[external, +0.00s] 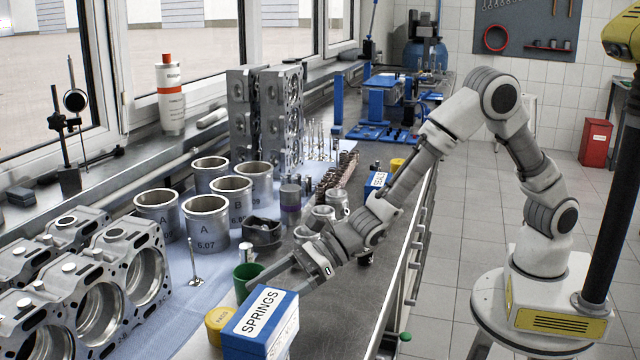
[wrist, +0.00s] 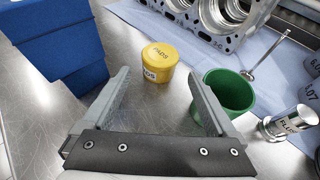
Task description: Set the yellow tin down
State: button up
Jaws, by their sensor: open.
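The yellow tin (external: 219,327), marked PADS, stands upright on the grey bench at the front. It also shows in the wrist view (wrist: 158,64), at upper middle. My gripper (external: 277,281) is open and empty, low over the bench by the green cup and the blue box. In the wrist view its fingertips (wrist: 158,82) point toward the tin. The tin lies between their lines but appears just beyond the tips, with no visible contact. In the external view the SPRINGS box partly hides the tin's right side and the fingertips.
The green cup (wrist: 226,94) is close by the right finger in the wrist view. The blue SPRINGS box (external: 260,322) stands beside the tin. An engine block (external: 90,285), cylinder liners (external: 205,222) and a valve (external: 194,265) crowd the blue cloth. Bare bench (external: 350,300) lies right.

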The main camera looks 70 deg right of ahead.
jog(key=shift+v, duration=1.2)
jog(key=s+d+r+n+g+y, duration=0.2)
jog(key=s+d+r+n+g, duration=0.2)
jog(key=s+d+r+n, duration=0.9)
jog(key=s+d+n+h, duration=0.5)
jog(key=s+d+n, duration=0.2)
jog(key=d, duration=0.5)
jog(key=s+d+f+n+h, duration=0.1)
jog(key=s+d+n+h, duration=0.5)
jog(key=d, duration=0.6)
jog(key=s+n, duration=0.1)
jog(key=s, duration=0.1)
jog(key=shift+s+d+f, duration=0.35)
